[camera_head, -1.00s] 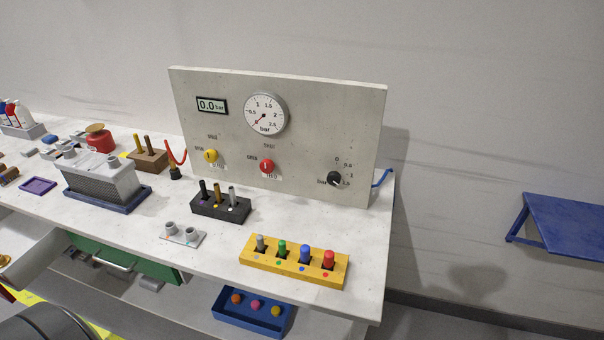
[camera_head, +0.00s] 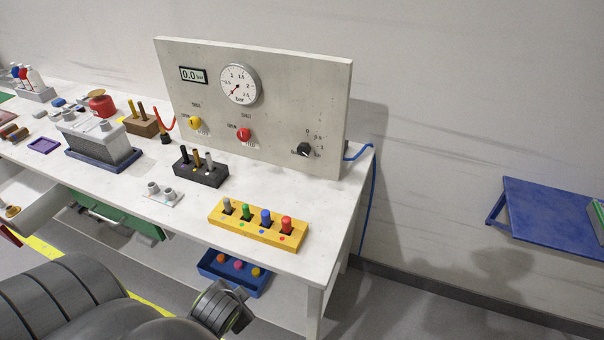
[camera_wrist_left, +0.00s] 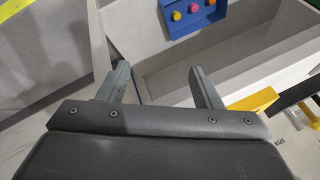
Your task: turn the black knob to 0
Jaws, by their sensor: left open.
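The black knob (camera_head: 304,149) sits at the lower right of the upright grey panel (camera_head: 280,95). Small scale marks, including 0, 0.5 and 1, stand around its upper right side. Its exact setting is too small to read. My left arm shows at the bottom of the head view, well below and in front of the panel. My left gripper (camera_wrist_left: 160,78) is open and empty in the left wrist view, its fingers spread apart. The knob is not in that view. My right gripper is not in view.
A yellow block with coloured pegs (camera_head: 250,235) and a black peg block (camera_head: 205,174) stand on the bench before the panel. A blue tray (camera_wrist_left: 190,20) sits below the bench top. A blue hose (camera_head: 369,190) hangs at the panel's right.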

